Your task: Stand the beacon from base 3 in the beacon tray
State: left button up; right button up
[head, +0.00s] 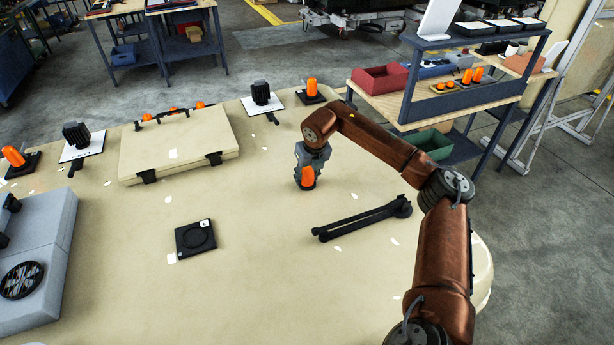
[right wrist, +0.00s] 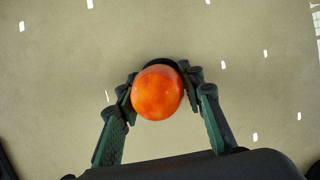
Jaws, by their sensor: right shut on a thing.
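My right gripper (head: 308,172) points down, shut on an orange beacon (head: 307,177). In the right wrist view the beacon's round top (right wrist: 158,92) sits between the two fingers, with a dark rim behind it. The beacon is upright at the roof surface or just above it; I cannot tell which. An empty black square base (head: 195,238) with a white label lies at left front; its number is too small to read. My left gripper is not in view.
Other beacons stand at the far left (head: 14,156) and back right (head: 312,88). A grey fan unit (head: 40,255) is at left. The roof's middle is clear.

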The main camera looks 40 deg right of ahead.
jog(key=o, duration=1.3)
jog(key=shift+c, duration=0.2)
